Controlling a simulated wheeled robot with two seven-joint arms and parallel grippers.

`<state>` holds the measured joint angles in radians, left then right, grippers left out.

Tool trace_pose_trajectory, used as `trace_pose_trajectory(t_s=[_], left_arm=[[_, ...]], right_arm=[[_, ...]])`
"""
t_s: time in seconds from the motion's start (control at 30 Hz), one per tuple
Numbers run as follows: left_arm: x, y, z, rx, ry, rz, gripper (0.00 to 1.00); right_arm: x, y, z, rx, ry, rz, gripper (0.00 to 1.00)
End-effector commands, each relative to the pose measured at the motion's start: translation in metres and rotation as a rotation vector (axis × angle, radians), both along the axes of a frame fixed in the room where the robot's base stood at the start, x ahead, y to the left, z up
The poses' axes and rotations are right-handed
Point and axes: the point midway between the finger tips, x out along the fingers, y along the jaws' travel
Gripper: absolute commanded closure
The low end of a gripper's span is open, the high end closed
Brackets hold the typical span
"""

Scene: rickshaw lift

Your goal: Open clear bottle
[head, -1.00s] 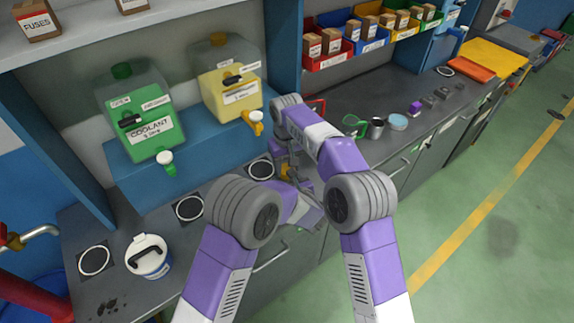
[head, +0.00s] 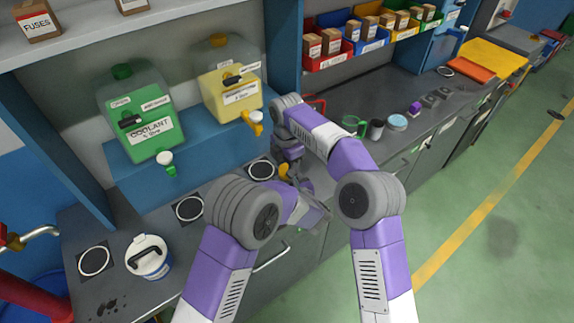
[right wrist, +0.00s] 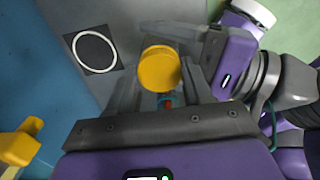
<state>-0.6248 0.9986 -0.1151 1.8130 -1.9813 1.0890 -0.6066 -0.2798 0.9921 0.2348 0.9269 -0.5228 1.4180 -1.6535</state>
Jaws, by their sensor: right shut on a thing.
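A round yellow cap (right wrist: 160,66) sits between the fingers of my right gripper (right wrist: 161,84) in the right wrist view, and the gripper is shut on it. In the head view the cap (head: 284,170) shows small below my right gripper (head: 289,153). The bottle body under the cap is mostly hidden, and I cannot make out its clear wall. My left gripper (head: 315,212) is close beside the cap, with a grey finger (right wrist: 185,30) just beyond it. Whether the left fingers are closed on the bottle cannot be told.
A green coolant tank (head: 145,120) and a yellow-liquid tank (head: 232,95) stand on a blue shelf. A white tub (head: 149,262) stands on the grey bench at left. A green mug (head: 353,126) and a dark cup (head: 376,130) stand at right. The floor at right is clear.

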Motion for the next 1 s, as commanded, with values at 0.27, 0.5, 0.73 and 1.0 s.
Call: trace_pose_trajectory(t_s=[0.27, 0.5, 0.73, 1.0], left_arm=[[0.000, 0.000, 0.000, 0.000, 0.000, 0.000, 1.00], [0.000, 0.000, 0.000, 0.000, 0.000, 0.000, 1.00], [0.000, 0.000, 0.000, 0.000, 0.000, 0.000, 1.00], [0.000, 0.000, 0.000, 0.000, 0.000, 0.000, 1.00]], right_arm=[[0.000, 0.000, 0.000, -0.001, -0.001, -0.005, 0.86], [0.000, 0.000, 0.000, -0.001, -0.001, -0.006, 0.86], [0.000, 0.000, 0.003, 0.000, -0.001, -0.007, 0.86], [0.000, 0.000, 0.012, 0.000, -0.001, -0.007, 0.86]])
